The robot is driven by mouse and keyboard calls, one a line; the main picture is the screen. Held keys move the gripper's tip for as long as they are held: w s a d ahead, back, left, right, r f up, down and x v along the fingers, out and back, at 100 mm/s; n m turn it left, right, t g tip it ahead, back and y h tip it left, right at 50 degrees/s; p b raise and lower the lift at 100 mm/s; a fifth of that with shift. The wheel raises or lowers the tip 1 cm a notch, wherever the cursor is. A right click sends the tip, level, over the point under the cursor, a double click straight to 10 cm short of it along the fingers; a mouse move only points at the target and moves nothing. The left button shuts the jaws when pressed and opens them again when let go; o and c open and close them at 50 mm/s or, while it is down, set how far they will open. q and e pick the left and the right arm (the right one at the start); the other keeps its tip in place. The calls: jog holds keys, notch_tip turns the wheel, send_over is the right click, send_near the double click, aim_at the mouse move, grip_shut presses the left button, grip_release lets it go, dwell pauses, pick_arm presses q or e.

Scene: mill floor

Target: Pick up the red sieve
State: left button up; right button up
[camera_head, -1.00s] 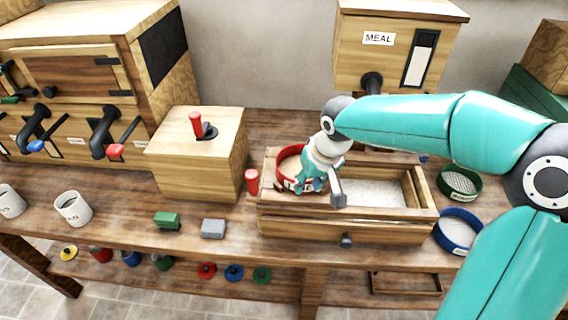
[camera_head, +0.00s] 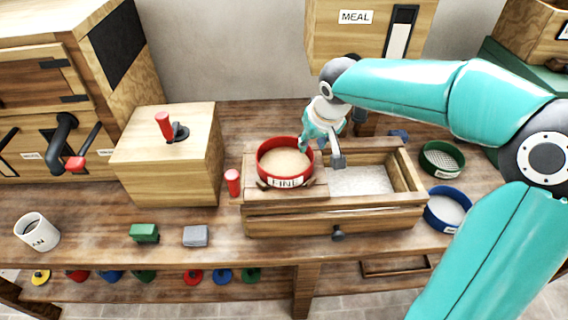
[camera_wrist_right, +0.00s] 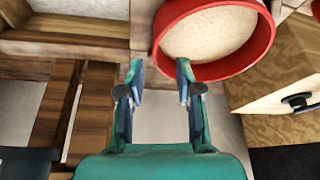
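The red sieve (camera_head: 286,180), labelled FINE, sits level on the left part of the open wooden box (camera_head: 262,224) on the bench. Pale meal fills it. My right gripper (camera_head: 322,139) is at the sieve's far right side, close to the rim, with its wrist above the box. In the right wrist view the gripper (camera_wrist_right: 160,72) is open and empty. The sieve's red rim (camera_wrist_right: 228,72) shows there just past the right-hand fingertip; I cannot tell whether they touch. My left gripper is not in view.
A red cylinder (camera_head: 233,182) stands left of the box. A wooden box with a red-handled lever (camera_head: 165,160) stands further left. Green (camera_head: 441,170) and blue (camera_head: 434,222) sieves stand at right. The MEAL hopper (camera_head: 335,42) is behind. The front-left bench has small blocks.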

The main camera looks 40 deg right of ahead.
aim_at(310, 150)
jog(key=shift+d+p+x, duration=0.2)
jog(key=shift+p+x, duration=0.35)
jog(key=shift+x, duration=2.3)
grip_shut()
jog(key=shift+r, duration=0.1)
